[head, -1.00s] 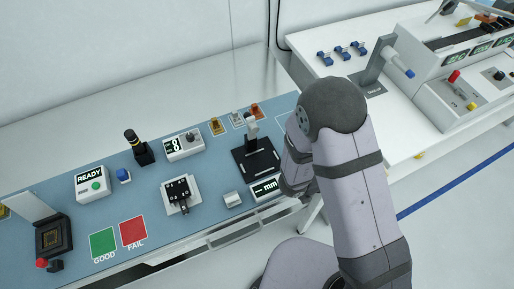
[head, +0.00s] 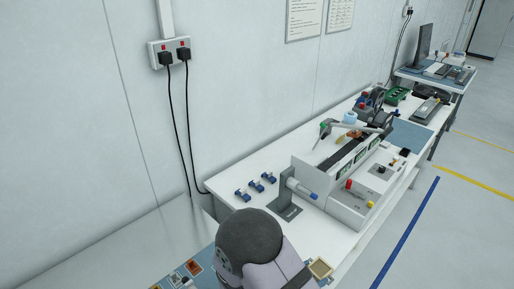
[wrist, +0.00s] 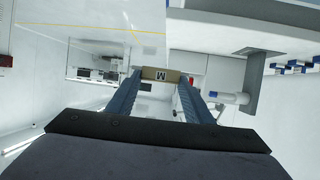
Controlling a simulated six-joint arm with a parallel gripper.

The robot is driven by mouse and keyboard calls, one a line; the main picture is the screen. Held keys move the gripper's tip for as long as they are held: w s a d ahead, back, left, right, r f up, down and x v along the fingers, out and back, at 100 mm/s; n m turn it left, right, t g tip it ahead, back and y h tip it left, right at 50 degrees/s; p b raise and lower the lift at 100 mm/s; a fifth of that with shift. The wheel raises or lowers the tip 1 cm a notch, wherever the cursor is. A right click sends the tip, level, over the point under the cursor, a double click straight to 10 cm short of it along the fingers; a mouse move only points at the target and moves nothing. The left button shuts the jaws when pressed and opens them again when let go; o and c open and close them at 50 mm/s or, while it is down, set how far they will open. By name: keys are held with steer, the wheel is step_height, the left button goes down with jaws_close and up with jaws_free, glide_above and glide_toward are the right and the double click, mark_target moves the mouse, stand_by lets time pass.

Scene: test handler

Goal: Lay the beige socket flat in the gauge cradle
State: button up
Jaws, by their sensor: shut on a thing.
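The beige socket (wrist: 160,75) is held between the tips of my gripper (wrist: 160,78), which is shut on it. Its near edge in the wrist view bears a dark letter M. In the head view the socket (head: 320,268) shows as a beige square frame with a paler middle, at the bottom edge right of my arm. My arm hides most of the fingers there. The gauge cradle cannot be made out in either current view.
A white bench (head: 345,240) lies beyond my arm. It carries a grey post stand with a blue-tipped lever (head: 290,200), several blue clips (head: 255,186) and a grey machine (head: 340,180). A corner of the blue mat (head: 205,262) shows bottom left.

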steer(key=shift+r+p, duration=1)
steer(key=shift+r, duration=0.6)
step_height(320, 180, down, 5)
steer(key=b, duration=0.5)
steer(key=shift+f, duration=0.1)
steer(key=shift+w, duration=0.1)
